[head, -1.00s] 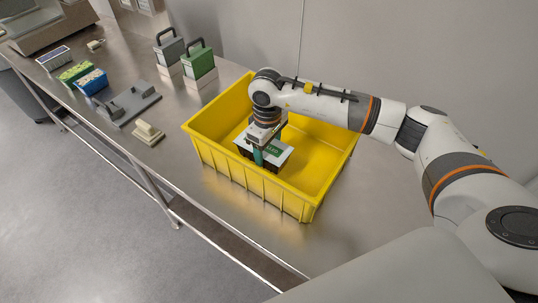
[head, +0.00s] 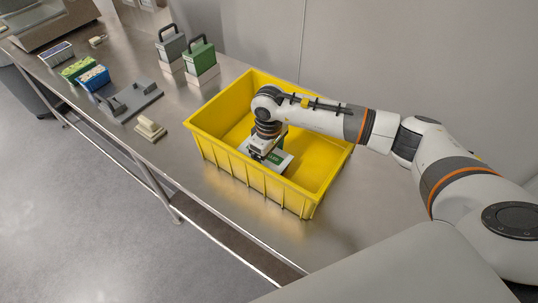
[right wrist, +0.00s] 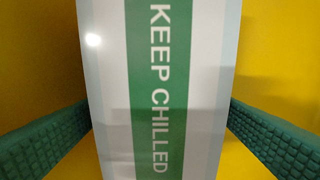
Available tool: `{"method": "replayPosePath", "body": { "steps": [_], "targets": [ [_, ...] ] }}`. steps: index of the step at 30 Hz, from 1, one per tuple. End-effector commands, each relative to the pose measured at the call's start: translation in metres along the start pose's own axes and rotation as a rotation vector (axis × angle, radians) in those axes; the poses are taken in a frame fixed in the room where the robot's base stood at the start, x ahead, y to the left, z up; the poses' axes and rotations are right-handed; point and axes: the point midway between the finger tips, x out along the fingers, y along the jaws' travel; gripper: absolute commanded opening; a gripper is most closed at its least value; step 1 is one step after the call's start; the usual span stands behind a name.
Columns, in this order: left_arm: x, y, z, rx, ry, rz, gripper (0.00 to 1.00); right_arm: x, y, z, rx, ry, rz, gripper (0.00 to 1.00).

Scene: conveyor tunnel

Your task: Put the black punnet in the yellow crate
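The yellow crate (head: 245,172) stands on the steel table in the middle of the head view. The black punnet (head: 276,161) is inside the crate's walls, low down; its white lid label with a green band shows, while its dark sides are mostly hidden. In the right wrist view the label (right wrist: 155,90) reads KEEP CHILLED. My right gripper (head: 262,153) points down over the punnet, its two green ribbed fingers meeting the label's edges on either side. I cannot tell whether the punnet touches the crate floor. My left gripper is not in view.
Left of the crate are a cream block (head: 150,127), a grey fixture (head: 130,99), and blue (head: 95,78) and green (head: 78,69) punnets. Grey (head: 171,46) and green (head: 200,57) handled cases stand behind. A wall runs along the back; table is bare before the crate.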

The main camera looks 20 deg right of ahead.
Motion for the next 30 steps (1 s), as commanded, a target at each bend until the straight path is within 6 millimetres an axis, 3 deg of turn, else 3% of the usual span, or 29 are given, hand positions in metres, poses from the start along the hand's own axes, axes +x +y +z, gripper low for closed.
{"method": "replayPosePath", "body": {
  "steps": [11, 24, 30],
  "targets": [
    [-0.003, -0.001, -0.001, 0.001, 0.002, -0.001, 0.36, -0.009, 0.000, 0.001, 0.000, -0.003, -0.001, 0.87],
    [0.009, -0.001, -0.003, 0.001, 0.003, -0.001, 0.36, -0.097, 0.000, 0.001, 0.000, -0.004, -0.002, 0.87],
    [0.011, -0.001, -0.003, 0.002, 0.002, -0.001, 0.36, -0.119, 0.000, 0.000, 0.000, -0.001, -0.001, 0.87]
  ]
}}
